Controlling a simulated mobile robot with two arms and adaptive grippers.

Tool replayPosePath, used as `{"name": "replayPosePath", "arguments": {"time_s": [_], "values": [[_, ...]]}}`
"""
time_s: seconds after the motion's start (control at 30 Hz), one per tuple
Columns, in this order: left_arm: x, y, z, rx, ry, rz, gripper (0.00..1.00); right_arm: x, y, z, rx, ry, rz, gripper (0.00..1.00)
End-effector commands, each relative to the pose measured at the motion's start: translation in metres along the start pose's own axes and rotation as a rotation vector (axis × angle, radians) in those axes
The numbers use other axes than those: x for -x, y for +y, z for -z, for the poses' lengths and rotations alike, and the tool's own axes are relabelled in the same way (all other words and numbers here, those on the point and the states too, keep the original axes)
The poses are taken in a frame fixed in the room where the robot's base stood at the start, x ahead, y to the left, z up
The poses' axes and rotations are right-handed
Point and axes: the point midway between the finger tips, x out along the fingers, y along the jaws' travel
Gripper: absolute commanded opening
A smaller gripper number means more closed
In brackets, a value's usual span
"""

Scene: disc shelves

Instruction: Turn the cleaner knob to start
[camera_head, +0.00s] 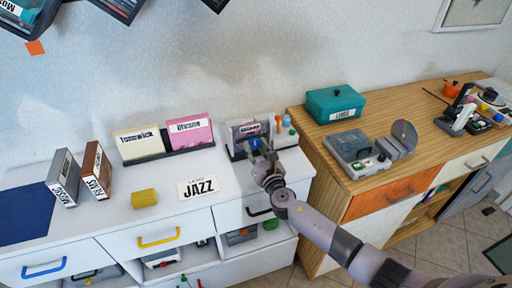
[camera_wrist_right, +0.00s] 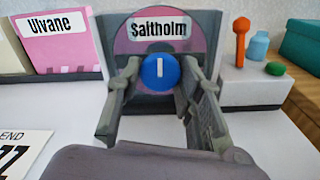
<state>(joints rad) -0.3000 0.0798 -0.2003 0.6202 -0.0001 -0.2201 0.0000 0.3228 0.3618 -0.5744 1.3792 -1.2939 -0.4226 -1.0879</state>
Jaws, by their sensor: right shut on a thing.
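The cleaner (camera_wrist_right: 109,100) is a grey stand on the white cabinet, with a pink disc labelled "Saltholm" (camera_wrist_right: 150,45) upright in it. A round blue knob (camera_wrist_right: 159,72) with a white mark is on its front; the mark looks vertical in the wrist view. My right gripper (camera_wrist_right: 160,78) has one finger on each side of the knob and is shut on it. In the head view, the right gripper (camera_head: 258,150) reaches the cleaner from the front and covers part of it; the blue knob (camera_head: 254,142) shows between its fingers. My left gripper is not in view.
A white base (camera_wrist_right: 250,92) with an orange tool (camera_wrist_right: 240,42), a blue bottle (camera_wrist_right: 259,46) and a green button (camera_wrist_right: 275,69) stands right of the cleaner. A wooden cabinet (camera_head: 328,140) adjoins on the right.

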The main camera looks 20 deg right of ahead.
Motion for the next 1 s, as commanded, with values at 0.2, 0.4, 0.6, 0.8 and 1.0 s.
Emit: {"name": "replayPosePath", "arguments": {"time_s": [0.2,0.4,0.6,0.8,1.0], "values": [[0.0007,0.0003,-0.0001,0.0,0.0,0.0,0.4,0.001,0.0,0.0029,0.024,0.005,-0.001,0.06],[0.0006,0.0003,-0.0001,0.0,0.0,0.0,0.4,0.001,-0.0001,0.0031,0.026,0.005,-0.001,0.06],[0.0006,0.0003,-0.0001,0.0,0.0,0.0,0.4,0.0011,-0.0002,0.0031,0.026,0.005,-0.001,0.38],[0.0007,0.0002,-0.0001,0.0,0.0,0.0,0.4,0.0006,-0.0001,0.0017,0.024,0.003,0.0,0.52],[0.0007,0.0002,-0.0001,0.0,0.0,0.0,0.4,0.0003,-0.0001,0.0009,0.023,0.002,0.0,0.54]]}}
